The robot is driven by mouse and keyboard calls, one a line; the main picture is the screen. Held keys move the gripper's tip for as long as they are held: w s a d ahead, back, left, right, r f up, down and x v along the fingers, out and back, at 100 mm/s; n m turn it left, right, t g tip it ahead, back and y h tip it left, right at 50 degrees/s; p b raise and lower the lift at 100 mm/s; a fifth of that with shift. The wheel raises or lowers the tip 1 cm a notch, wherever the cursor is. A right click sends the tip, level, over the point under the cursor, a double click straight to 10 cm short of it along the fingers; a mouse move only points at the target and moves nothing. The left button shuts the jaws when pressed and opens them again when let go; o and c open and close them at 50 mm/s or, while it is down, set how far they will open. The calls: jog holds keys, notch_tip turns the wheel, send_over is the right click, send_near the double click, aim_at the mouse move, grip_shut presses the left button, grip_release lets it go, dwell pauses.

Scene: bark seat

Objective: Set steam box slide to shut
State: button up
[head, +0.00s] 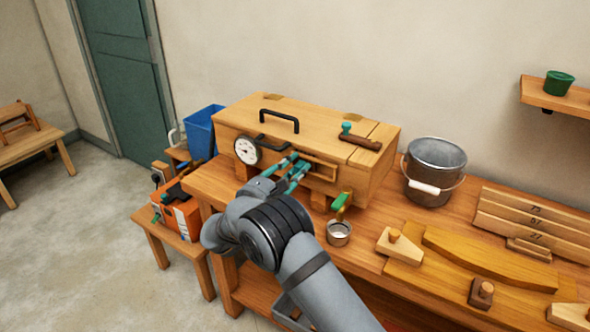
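The steam box (365,175) is a long wooden chest on the workbench, with a black handle on its lid and a round white gauge (247,150) on its front. A wooden slide area with a narrow rail (320,172) shows on the front, right of the gauge. My gripper (299,164) has teal fingers and is at the box front, just left of this rail. The fingers look spread apart, with nothing clearly seen between them. Whether they touch the slide is too small to tell. My gripper and arm hide part of the lower front, so the slide's exact position is unclear.
A green-handled tap (341,202) sticks out at the box's lower right, above a metal cup (339,233). A wooden-handled tool (360,139) lies on the lid. A metal bucket (434,171) stands right of the box. Wooden forms (490,259) cover the bench's right.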

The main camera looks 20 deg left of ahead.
jog(key=shift+o, duration=0.8)
jog(key=shift+f, duration=0.1)
jog(key=shift+s, duration=0.1)
jog(key=v, duration=1.1)
jog(key=shift+s, duration=0.4)
jog(key=shift+a, duration=0.1)
